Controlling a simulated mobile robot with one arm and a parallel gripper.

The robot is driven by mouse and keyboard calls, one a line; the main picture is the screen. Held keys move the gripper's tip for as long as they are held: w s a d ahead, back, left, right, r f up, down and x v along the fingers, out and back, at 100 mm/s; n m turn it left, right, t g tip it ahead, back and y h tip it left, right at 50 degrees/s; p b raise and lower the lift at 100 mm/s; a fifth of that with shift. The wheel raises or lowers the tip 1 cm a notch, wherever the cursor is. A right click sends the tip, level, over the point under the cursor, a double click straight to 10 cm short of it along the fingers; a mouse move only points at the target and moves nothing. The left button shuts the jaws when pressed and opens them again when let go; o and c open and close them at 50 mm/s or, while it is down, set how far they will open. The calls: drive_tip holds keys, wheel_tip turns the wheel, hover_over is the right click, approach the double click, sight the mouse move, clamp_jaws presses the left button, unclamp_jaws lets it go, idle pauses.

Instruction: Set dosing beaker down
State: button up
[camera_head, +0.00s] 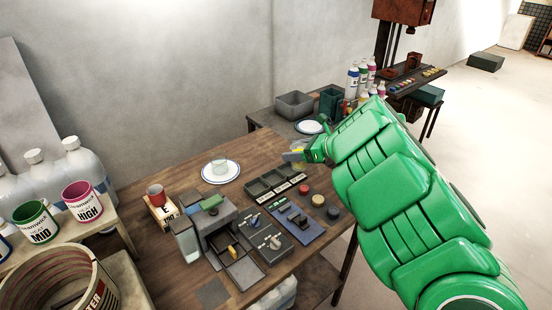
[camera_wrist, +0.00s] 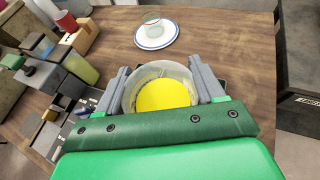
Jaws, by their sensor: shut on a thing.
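The dosing beaker (camera_wrist: 160,88) is a clear round cup with yellow contents, seen from above in the wrist view. My gripper (camera_wrist: 161,72) is shut on it, with a grey finger on each side. I cannot tell the beaker's height above the table. A white plate (camera_head: 232,177) with another clear beaker (camera_head: 219,166) stands on the table; it also shows ahead in the wrist view (camera_wrist: 146,43).
A dark three-part tray (camera_head: 270,184), red and dark buttons and a switch panel (camera_head: 264,238) stand near my gripper. A grey machine (camera_head: 214,226) and a red cup (camera_head: 156,195) are further left. Bare wood lies around the plate. A second table holds bins (camera_head: 294,104) and bottles.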

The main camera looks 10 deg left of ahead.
drive_tip(key=w+a+r, duration=0.1)
drive_tip(key=w+a, duration=0.5)
drive_tip(key=shift+w+a+f, duration=0.65)
drive_tip(key=shift+w+f, duration=0.85)
drive_tip(key=shift+w, duration=0.7)
drive_tip(key=shift+w+a+f, duration=0.7)
drive_tip(key=shift+w+f, duration=0.8)
drive_tip(key=shift+w, duration=0.7)
drive_tip(key=shift+w+a+f, duration=0.65)
drive_tip(key=shift+w+f, duration=0.85)
drive_tip(key=shift+w, duration=0.7)
drive_tip(key=shift+w+f, duration=0.2)
drive_tip(key=shift+f+t, duration=0.3)
drive_tip(key=shift+f, duration=1.3)
drive_tip(key=shift+f, duration=0.15)
drive_tip(key=o, duration=1.1)
drive_tip(key=shift+o, duration=0.2)
